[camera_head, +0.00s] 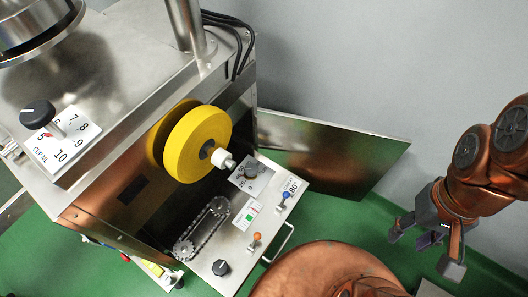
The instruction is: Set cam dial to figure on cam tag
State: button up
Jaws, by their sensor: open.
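A small dark dial (251,172) sits on a white scale plate at the top of the lower steel panel. The figures 20, 60 and 80 seem to show around it, but its pointer is too small to read. A white tag (291,186) to its right appears to read 80, with smaller lettering above that I cannot make out. My gripper (424,252) is open and empty at the right, pointing down over the green floor, well apart from the panel.
The panel (243,240) also carries a black knob (221,267), a chain loop (203,228), blue and orange-tipped levers and a handle. A yellow reel (197,143) stands beside the dial. A CUP ML dial (37,114) is at upper left. A steel door (335,155) stands open behind.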

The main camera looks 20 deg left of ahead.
aim_at(251, 170)
jog(key=z, duration=0.4)
jog(key=i, duration=1.05)
jog(key=u, duration=4.25)
